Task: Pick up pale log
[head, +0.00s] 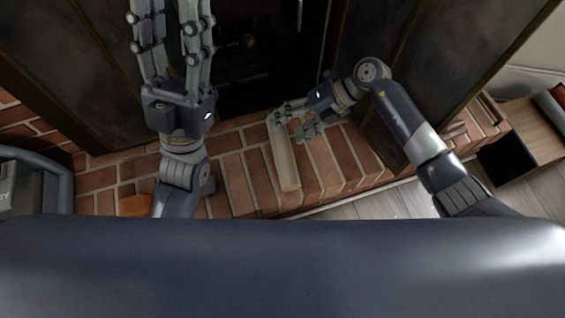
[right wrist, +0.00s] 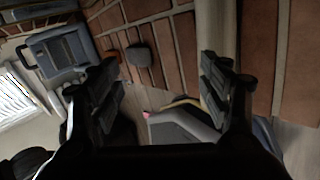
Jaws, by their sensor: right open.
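The pale log (head: 286,165) lies on the brick hearth in the head view, its long side running from the fireplace towards me. My right gripper (head: 288,126) is open at the log's far end, with its fingers over or beside that end; I cannot tell whether they touch. In the right wrist view the log (right wrist: 214,28) runs down behind the right-hand finger, which hides part of it, and the space between the fingers (right wrist: 162,88) holds no log. My left gripper (head: 170,28) points towards the fireplace with its fingers apart and empty.
The brick hearth (head: 237,180) has free room left of the log. Dark fireplace panels (head: 420,60) rise close to my right arm. A grey container (head: 30,182) stands at the left; it also shows in the right wrist view (right wrist: 60,50). A wooden box (head: 535,140) stands at the right.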

